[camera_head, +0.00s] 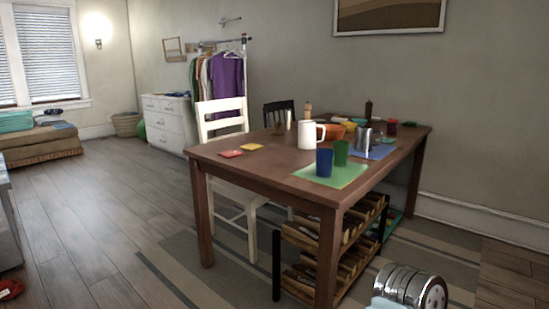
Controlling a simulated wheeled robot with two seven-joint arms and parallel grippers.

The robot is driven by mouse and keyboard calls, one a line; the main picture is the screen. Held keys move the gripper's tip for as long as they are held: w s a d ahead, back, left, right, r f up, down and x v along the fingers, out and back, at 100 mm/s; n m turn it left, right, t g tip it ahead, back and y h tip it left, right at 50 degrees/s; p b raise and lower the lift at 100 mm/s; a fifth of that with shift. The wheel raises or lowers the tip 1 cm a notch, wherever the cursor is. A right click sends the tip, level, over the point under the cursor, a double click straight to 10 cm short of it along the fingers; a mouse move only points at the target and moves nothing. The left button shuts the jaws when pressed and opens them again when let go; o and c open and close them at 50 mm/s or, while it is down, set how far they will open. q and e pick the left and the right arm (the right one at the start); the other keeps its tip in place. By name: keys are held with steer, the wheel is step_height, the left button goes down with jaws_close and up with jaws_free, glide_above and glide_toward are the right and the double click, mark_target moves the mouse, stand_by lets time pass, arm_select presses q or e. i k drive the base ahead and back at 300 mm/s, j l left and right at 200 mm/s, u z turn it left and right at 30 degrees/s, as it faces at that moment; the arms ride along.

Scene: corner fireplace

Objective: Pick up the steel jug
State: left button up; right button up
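A steel-coloured vessel (364,137), which looks like the steel jug, stands upright on the brown wooden table (240,168). It is at the blue placemat (384,152) on the table's right side; its handle is too small to make out. A white jug (307,135) stands to its left. A green cup (341,153) and a blue cup (324,162) stand nearer, on a green placemat (347,178). Neither of my grippers is in view.
A white chair (222,112) is at the table's left side and a dark chair (278,110) behind it. A wooden rack (352,240) stands under the table. Floor to the left is mostly clear.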

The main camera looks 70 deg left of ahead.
mark_target(364, 134)
steer(key=u, duration=1.85)
